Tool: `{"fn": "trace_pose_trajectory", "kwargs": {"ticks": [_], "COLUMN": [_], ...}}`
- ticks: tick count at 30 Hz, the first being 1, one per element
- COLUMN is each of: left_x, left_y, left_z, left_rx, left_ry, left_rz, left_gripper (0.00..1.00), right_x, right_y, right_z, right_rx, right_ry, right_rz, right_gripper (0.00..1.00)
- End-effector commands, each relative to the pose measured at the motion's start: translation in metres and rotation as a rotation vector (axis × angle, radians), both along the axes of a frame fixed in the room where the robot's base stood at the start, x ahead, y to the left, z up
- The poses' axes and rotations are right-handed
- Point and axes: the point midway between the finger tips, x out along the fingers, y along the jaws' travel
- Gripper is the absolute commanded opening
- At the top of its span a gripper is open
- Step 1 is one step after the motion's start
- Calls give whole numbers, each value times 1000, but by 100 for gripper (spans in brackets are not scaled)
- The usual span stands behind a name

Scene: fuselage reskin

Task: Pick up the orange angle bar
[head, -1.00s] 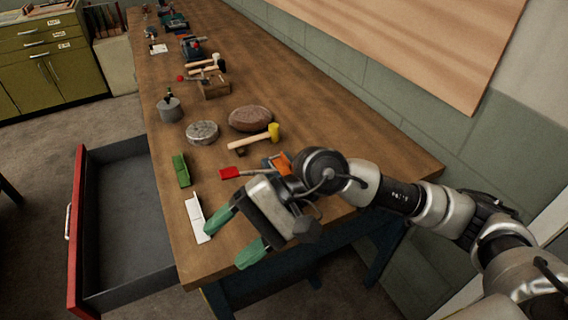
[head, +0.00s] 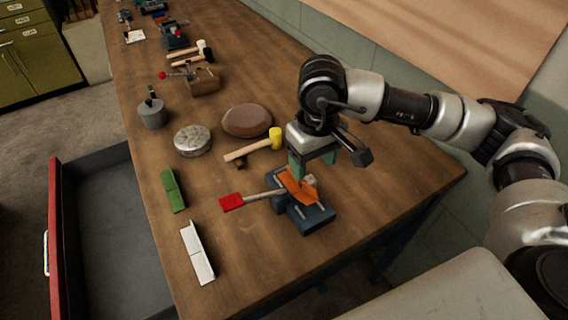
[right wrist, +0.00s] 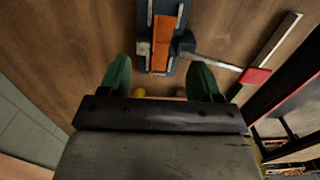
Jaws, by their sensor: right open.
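The orange angle bar (head: 299,188) lies on a dark blue-grey vise-like block (head: 313,219) near the right part of the bench. In the right wrist view the orange bar (right wrist: 163,40) lies lengthwise on the block, just beyond the fingertips and roughly centred between them. My right gripper (head: 328,164) is open and empty, its green fingers pointing down above the far end of the bar. In the right wrist view, the open fingers (right wrist: 160,68) stand apart with nothing between them. Whether a fingertip touches the bar cannot be told. My left gripper is not in view.
A yellow-headed mallet (head: 275,138) lies behind. A white angle bar (head: 197,252) and green angle bar (head: 173,190) lie left. An open drawer (head: 100,225) juts out at left.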

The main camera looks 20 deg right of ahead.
Motion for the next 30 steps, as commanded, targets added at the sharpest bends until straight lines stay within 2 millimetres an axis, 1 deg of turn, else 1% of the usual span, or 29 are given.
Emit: {"fn": "trace_pose_trajectory", "kwargs": {"ticks": [2,4,9,13,17,20,21,24,27,30], "left_x": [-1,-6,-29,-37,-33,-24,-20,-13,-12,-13], "left_y": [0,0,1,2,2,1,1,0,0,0], "left_z": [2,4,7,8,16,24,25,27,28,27], "left_rx": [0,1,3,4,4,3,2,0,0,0], "left_ry": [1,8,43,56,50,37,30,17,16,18], "left_rz": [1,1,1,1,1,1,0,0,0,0], "left_gripper": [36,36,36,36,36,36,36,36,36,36], "right_x": [-1,-1,-1,-1,-2,-3,-3,-2,-2,-2], "right_y": [-1,-1,0,0,3,6,6,5,5,5], "right_z": [-8,-20,-45,-54,-66,-81,-88,-100,-106,-106], "right_rx": [-3,-4,-2,-1,-1,-1,-1,0,0,0], "right_ry": [5,7,5,2,6,7,6,3,3,1], "right_rz": [0,0,1,0,1,1,0,-1,1,1], "right_gripper": [64,64,64,64,64,64,64,64,64,64]}}
